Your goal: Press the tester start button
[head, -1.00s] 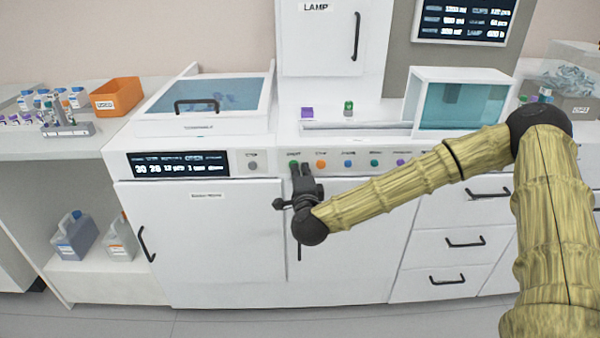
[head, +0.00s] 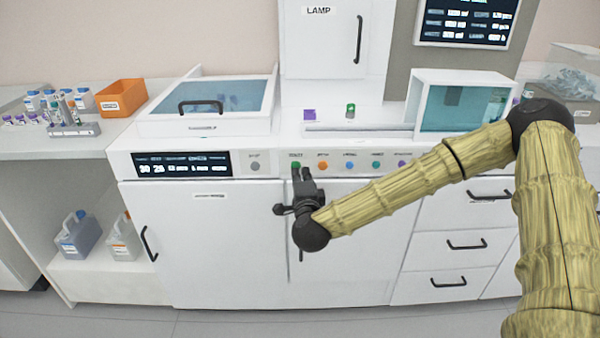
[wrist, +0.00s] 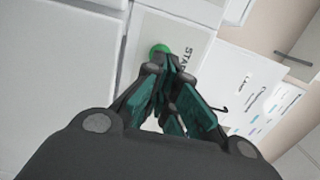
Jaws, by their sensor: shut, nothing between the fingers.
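The green start button (head: 296,164) sits on the white front panel under a label reading START, at the left end of a row of coloured buttons. It also shows in the wrist view (wrist: 160,49), just beyond the fingertips, beside the letters "STA". My gripper (head: 301,172) is shut and empty, with its fingertips right at the button's lower edge in the head view. In the wrist view my gripper (wrist: 168,68) has its tips close to the button. I cannot tell whether they touch it. Most of the button stays visible.
An orange button (head: 323,166) and several others continue to the right, behind my forearm. A grey stop button (head: 255,166) is to the left beside a dark display (head: 181,164). A purple-capped tube (head: 309,114) and a green-capped tube (head: 350,109) stand on the deck above.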

